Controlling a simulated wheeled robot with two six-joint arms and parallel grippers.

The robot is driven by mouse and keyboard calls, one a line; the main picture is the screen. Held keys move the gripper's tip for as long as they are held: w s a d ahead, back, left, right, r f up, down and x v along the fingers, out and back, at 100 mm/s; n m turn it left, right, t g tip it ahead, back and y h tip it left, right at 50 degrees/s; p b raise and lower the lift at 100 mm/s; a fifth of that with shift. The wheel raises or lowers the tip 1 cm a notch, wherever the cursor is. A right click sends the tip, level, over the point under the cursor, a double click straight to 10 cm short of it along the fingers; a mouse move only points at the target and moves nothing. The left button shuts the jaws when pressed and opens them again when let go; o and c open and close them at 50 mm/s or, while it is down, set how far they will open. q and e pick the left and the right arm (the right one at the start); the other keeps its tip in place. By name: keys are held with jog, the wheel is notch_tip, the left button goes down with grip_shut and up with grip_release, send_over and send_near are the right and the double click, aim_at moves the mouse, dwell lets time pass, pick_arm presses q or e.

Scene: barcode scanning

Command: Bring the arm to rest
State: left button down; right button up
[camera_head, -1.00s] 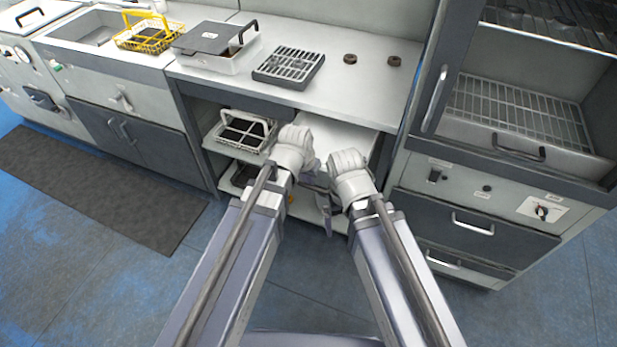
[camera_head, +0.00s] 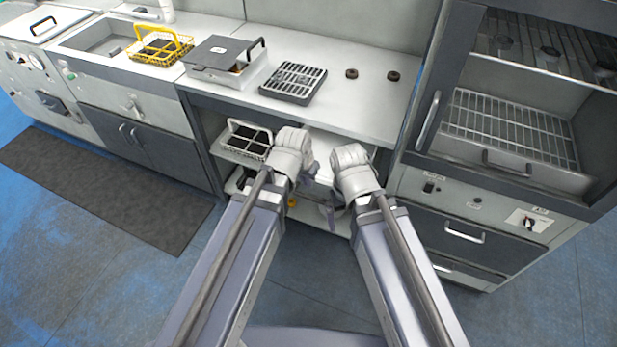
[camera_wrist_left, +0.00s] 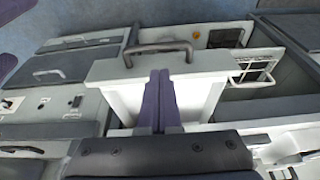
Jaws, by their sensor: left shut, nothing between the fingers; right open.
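My left arm reaches up the middle of the head view. Its wrist hides most of the left gripper (camera_head: 309,170), whose purple fingers show only partly, in front of the counter's open lower shelf. In the left wrist view the two purple fingers of the left gripper (camera_wrist_left: 160,100) lie side by side, shut with nothing between them. They show in front of a white box-like surface with a dark handle (camera_wrist_left: 158,48). My right gripper (camera_head: 333,214) is open, low in front of the shelf and largely hidden by its wrist.
The counter (camera_head: 330,105) carries a lidded box (camera_head: 222,55), a dark rack (camera_head: 293,81) and two small dark rings. A white basket (camera_head: 247,140) sits on the shelf below. A yellow basket (camera_head: 158,46) is by the sink. A cabinet (camera_head: 480,240) stands right. Floor is free at left.

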pick_arm(q)
jog(key=shift+s+r, duration=0.15)
jog(key=shift+r, duration=0.1)
jog(key=s+g+y, duration=0.2)
jog(key=s+g, duration=0.1)
jog(key=s, duration=0.7)
jog(key=shift+s+a+f+g+y, duration=0.15)
jog(key=shift+s+f+g+y, duration=0.15)
jog(key=shift+f+g, duration=0.15)
jog(key=shift+w, duration=0.1)
